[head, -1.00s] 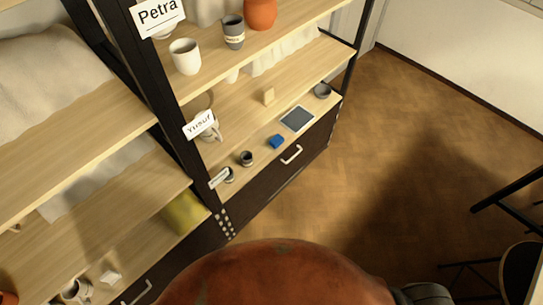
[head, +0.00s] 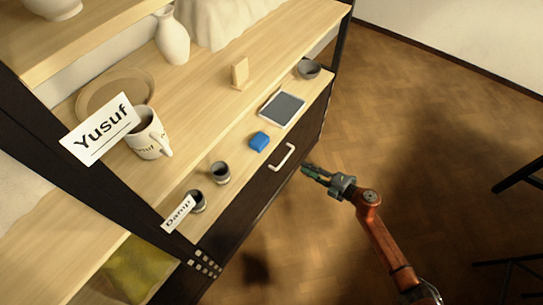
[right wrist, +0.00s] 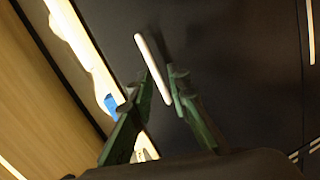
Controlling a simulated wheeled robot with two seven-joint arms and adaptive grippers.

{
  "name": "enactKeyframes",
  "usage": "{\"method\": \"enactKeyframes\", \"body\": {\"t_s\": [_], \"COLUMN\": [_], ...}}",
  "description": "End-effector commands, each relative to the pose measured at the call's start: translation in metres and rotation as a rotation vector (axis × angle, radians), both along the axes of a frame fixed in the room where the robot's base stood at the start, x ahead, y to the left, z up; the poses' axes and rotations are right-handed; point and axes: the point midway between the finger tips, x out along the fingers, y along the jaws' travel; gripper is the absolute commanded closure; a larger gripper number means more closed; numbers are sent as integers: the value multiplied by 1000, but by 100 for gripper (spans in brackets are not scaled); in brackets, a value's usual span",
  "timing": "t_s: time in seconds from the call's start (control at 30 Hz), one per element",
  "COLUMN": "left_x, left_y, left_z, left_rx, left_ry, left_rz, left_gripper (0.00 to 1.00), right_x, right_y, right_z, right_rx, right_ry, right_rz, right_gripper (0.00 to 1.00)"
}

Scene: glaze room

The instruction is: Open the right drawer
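The right drawer (head: 262,184) is a dark front under the lowest shelf on the right, and it looks shut. Its pale bar handle (head: 283,157) is in the middle of the front; in the right wrist view the handle (right wrist: 153,68) runs at a slant. My right gripper (head: 306,170) is just to the right of the handle in the head view. In the right wrist view its two green fingers (right wrist: 162,88) are apart, with the handle's near end close to the gap between them. I cannot tell whether they touch it. My left gripper is out of view.
The shelf (head: 232,130) above the drawer holds a blue block (head: 259,141), a tablet (head: 282,108), small dark cups (head: 220,172), a grey bowl (head: 308,69) and a white mug (head: 148,135). The wooden floor (head: 400,130) is clear; dark furniture legs (head: 515,180) stand right.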

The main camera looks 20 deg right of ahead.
Motion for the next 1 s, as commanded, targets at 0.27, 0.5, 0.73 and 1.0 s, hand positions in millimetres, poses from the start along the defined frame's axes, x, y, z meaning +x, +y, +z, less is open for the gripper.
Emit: {"method": "enactKeyframes", "body": {"t_s": [0.27, 0.5, 0.73, 1.0], "left_x": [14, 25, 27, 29], "left_y": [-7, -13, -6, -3], "left_z": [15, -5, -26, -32], "left_rx": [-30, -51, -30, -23], "left_ry": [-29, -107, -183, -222], "left_rz": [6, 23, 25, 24], "left_gripper": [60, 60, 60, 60], "right_x": [16, 40, 63, 73], "right_y": [27, 47, 64, 72], "right_z": [7, 0, -6, -6], "right_rx": [-108, -109, -107, -108], "right_ry": [-79, -80, -79, -80], "right_rz": [121, 124, 122, 120], "right_gripper": [84, 84, 84, 84]}}
